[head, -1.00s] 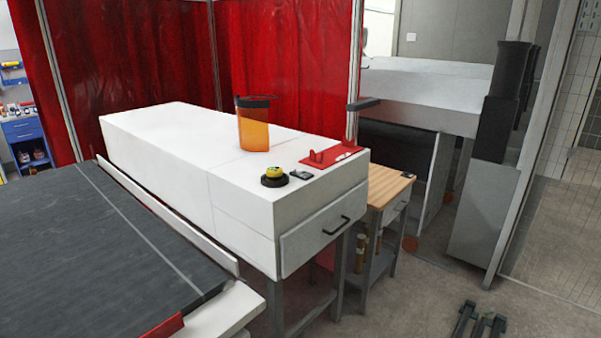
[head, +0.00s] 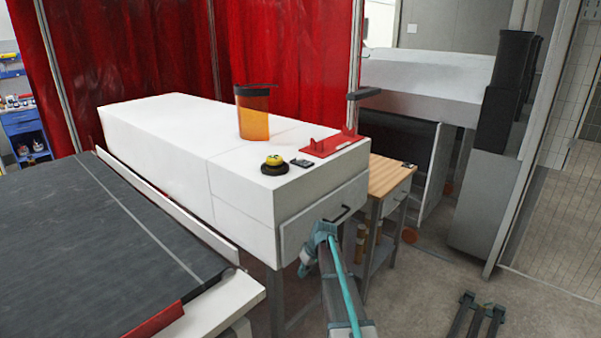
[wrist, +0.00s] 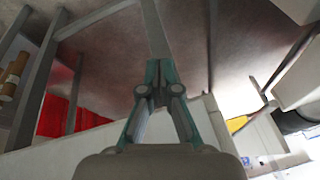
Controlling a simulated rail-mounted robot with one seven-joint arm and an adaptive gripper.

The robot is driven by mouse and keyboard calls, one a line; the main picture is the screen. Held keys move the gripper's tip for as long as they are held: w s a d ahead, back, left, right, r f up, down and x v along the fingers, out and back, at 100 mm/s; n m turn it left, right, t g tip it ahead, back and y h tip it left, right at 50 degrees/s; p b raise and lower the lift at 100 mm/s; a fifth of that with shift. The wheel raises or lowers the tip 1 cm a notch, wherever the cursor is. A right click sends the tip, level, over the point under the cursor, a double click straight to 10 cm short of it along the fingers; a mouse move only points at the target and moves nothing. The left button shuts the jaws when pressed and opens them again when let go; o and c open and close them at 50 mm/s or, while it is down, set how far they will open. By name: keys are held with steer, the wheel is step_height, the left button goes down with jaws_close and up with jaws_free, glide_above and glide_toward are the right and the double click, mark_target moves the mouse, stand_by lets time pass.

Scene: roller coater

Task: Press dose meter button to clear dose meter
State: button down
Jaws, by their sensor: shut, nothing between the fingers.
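Another small dark device (head: 408,165) lies on the wooden side table. I cannot tell which is the dose meter, and no display is readable. My gripper (wrist: 160,72) is shut and empty in the wrist view, with metal legs and a grey surface beyond it. In the head view my teal arm is in front of the cabinet drawer, below its top; the fingertips are not clear there.
An orange container (head: 253,118) and a red holder (head: 330,145) stand on the cabinet. The drawer handle (head: 337,213) sticks out near my arm. A wooden side table (head: 388,182) stands right. A dark conveyor-like bed (head: 95,235) fills the left. Red curtains (head: 290,65) hang behind.

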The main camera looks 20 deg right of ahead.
steer(key=w+d+r+n+t, duration=0.1)
steer(key=w+d+r, duration=0.3)
steer(key=r, duration=0.8)
steer(key=w+d+r+n+t, duration=0.1)
steer(key=w+d+r, duration=0.3)
steer(key=r, duration=0.8)
steer(key=w+d+r+n+t+h+b, duration=0.1)
steer(key=w+d+r, duration=0.4)
steer(key=r, duration=0.7)
steer(key=shift+d+r+t, duration=0.2)
steer(key=shift+d+t, duration=0.25)
steer(key=shift+d, duration=0.15)
steer(key=shift+d+r+t, duration=0.15)
steer(key=shift+d+t, duration=0.3)
steer(key=shift+d, duration=0.1)
step_height(320, 180, up, 12)
steer(key=n+t, duration=0.1)
steer(key=n, duration=0.5)
glide_above(300, 159)
steer(key=shift+w+d+r, duration=0.1)
steer(key=shift+r, duration=0.05)
steer(key=shift+f+b, duration=1.35)
steer(key=shift+f, duration=3.1)
steer(key=shift+f, duration=0.15)
steer(key=shift+f+b, duration=0.3)
